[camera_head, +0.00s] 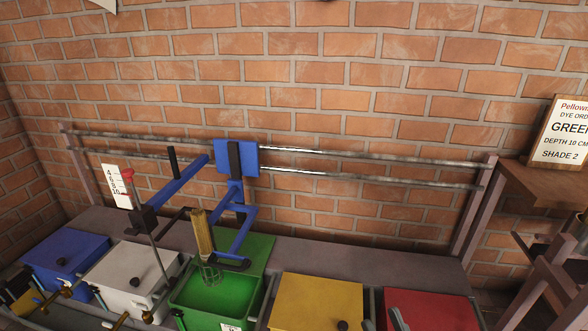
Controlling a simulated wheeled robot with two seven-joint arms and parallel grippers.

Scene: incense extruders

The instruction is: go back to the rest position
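A blue hoist frame (178,183) hangs on the metal rails (340,156) above a row of vats. A brown hank (203,236) hangs from it, with a wire piece below, over the open green vat (215,290). I cannot tell how deep the wire piece reaches. The green lid (240,250) stands raised behind the vat. A small grey part at the bottom edge seems to be my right gripper (399,319), in front of the red vat (432,312) and apart from the hoist. Most of it is cut off. My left gripper is not in view.
The blue vat (72,258), white vat (128,278) and yellow vat (312,303) are lidded, with dark knobs. Brass taps (68,290) show at the front left. A sign (562,133) reading GREEN, DEPTH 10 CM, SHADE 2 stands on a wooden shelf at right. A scale (116,186) is at left.

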